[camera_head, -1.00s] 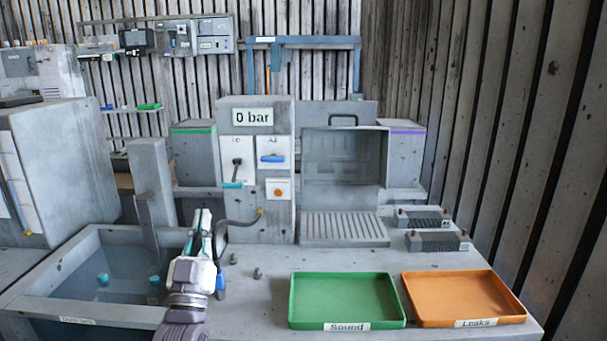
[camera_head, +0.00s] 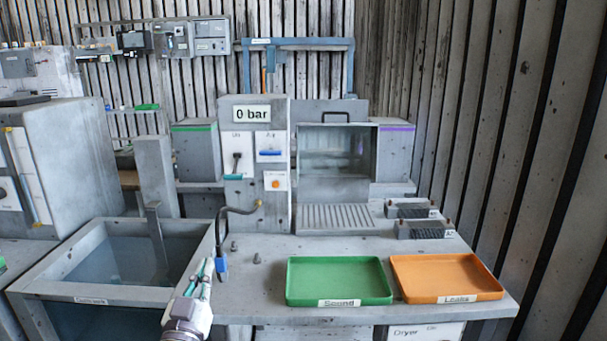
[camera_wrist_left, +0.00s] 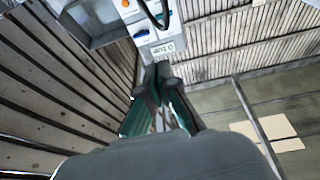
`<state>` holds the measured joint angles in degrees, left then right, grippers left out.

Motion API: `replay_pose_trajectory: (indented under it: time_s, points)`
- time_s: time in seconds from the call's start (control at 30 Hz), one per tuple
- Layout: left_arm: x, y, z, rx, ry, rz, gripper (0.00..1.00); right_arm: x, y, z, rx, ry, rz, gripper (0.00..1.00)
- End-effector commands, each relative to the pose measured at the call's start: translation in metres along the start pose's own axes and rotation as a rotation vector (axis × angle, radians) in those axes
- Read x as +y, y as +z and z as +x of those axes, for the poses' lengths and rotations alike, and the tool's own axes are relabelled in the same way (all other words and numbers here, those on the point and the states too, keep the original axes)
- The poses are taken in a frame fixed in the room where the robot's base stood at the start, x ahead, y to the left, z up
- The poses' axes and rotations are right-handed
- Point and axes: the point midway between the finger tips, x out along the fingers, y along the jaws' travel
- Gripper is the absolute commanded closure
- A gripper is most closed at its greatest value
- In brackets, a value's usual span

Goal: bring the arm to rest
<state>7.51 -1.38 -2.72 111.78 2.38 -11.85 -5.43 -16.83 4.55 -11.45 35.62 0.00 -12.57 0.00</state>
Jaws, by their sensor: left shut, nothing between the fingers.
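My left gripper (camera_head: 203,275) is low in the head view, in front of the bench's near edge, between the water tank and the green tray. Its fingers are together with nothing between them. In the left wrist view the closed fingers (camera_wrist_left: 160,75) point toward the panel with the "0 bar" display, which appears upside down there. My right gripper is in neither view.
The water tank (camera_head: 95,292) is left of my gripper. A blue-ended hose (camera_head: 221,262) hangs close beyond it. The green Sound tray (camera_head: 340,283) and orange Leaks tray (camera_head: 447,279) look empty. Two ribbed grey parts (camera_head: 425,229) lie behind the trays.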

Motion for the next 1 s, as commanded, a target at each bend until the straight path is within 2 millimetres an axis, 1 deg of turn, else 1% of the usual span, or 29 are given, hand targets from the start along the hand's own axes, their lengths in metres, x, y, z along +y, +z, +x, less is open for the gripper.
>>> replay_pose_trajectory:
  time_s: [0.03,0.07,0.1,0.17,0.27,0.3,0.37,0.4,0.5,0.6,0.67,0.7,0.9,1.0]
  points:
    - [0.002,0.015,-0.011,-0.063,0.008,0.002,1.00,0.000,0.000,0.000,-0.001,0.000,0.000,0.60]
    - [0.002,0.023,-0.017,-0.100,0.013,0.003,1.00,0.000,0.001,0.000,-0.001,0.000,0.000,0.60]
    - [0.004,0.035,-0.027,-0.156,0.020,0.004,1.00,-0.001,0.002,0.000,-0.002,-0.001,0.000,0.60]
    - [0.005,0.053,-0.043,-0.243,0.030,0.007,1.00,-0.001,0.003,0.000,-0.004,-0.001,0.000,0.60]
    - [0.009,0.088,-0.082,-0.424,0.049,0.013,1.00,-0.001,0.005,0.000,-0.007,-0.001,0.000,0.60]
    - [0.011,0.103,-0.103,-0.510,0.058,0.015,1.00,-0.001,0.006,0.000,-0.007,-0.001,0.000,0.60]
    - [0.013,0.125,-0.140,-0.654,0.072,0.019,1.00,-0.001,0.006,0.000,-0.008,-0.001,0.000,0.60]
    - [0.014,0.137,-0.167,-0.752,0.080,0.022,1.00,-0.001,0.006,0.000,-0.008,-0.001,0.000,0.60]
    - [0.015,0.157,-0.224,-0.955,0.095,0.030,1.00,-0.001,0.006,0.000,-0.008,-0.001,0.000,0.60]
    - [0.016,0.166,-0.270,-1.105,0.104,0.035,1.00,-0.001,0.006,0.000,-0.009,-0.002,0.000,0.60]
    - [0.016,0.168,-0.293,-1.182,0.107,0.038,1.00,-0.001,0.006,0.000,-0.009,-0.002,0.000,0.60]
    - [0.015,0.169,-0.307,-1.229,0.110,0.041,1.00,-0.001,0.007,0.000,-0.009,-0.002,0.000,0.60]
    - [0.014,0.166,-0.371,-1.430,0.120,0.053,1.00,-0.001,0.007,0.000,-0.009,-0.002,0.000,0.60]
    - [0.013,0.162,-0.398,-1.517,0.123,0.058,1.00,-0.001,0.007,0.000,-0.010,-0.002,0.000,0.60]
